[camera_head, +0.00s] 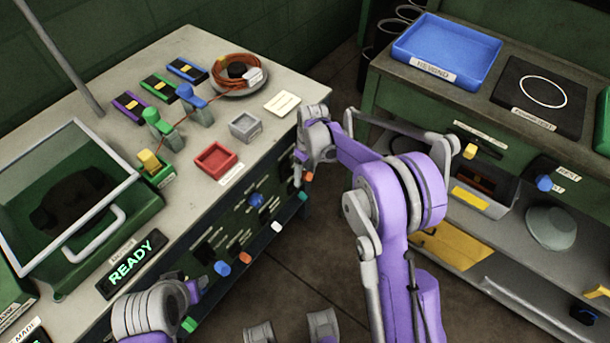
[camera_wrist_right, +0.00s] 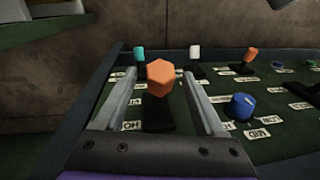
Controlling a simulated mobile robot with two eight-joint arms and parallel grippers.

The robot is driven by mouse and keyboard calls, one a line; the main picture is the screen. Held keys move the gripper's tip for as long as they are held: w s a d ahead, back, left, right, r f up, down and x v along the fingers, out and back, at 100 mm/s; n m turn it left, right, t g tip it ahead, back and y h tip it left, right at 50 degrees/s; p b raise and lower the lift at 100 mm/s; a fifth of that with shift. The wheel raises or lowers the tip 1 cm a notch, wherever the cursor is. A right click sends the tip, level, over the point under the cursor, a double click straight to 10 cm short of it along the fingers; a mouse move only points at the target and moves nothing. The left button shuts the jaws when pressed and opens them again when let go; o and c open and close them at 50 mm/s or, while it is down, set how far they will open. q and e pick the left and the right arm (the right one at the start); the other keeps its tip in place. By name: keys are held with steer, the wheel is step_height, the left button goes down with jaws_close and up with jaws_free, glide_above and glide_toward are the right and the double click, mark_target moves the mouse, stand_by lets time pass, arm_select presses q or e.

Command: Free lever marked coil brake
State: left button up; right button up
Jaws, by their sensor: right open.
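A lever with an orange six-sided knob (camera_wrist_right: 160,75) stands on a dark green panel in the right wrist view. My right gripper (camera_wrist_right: 160,88) is open, with one finger on each side of this lever; I cannot tell whether they touch it. In the head view my right gripper (camera_head: 300,168) is at the bench's front panel (camera_head: 232,232), by an orange knob (camera_head: 308,177). The panel's labels are too small or turned to read, so I cannot tell which lever is marked coil brake. My left arm is at the bottom left; its jaws cannot be made out.
A teal lever (camera_wrist_right: 139,53), a white lever (camera_wrist_right: 194,52), another orange lever (camera_wrist_right: 250,55) and a blue knob (camera_wrist_right: 242,106) share the panel. A red tray (camera_head: 215,161) and a green-framed bin (camera_head: 75,205) stand on the bench. Shelves stand at right, with floor between.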

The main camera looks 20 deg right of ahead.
steer(key=shift+f, duration=0.5)
steer(key=shift+c, duration=0.2)
jaws_close()
stand_by(1.0)
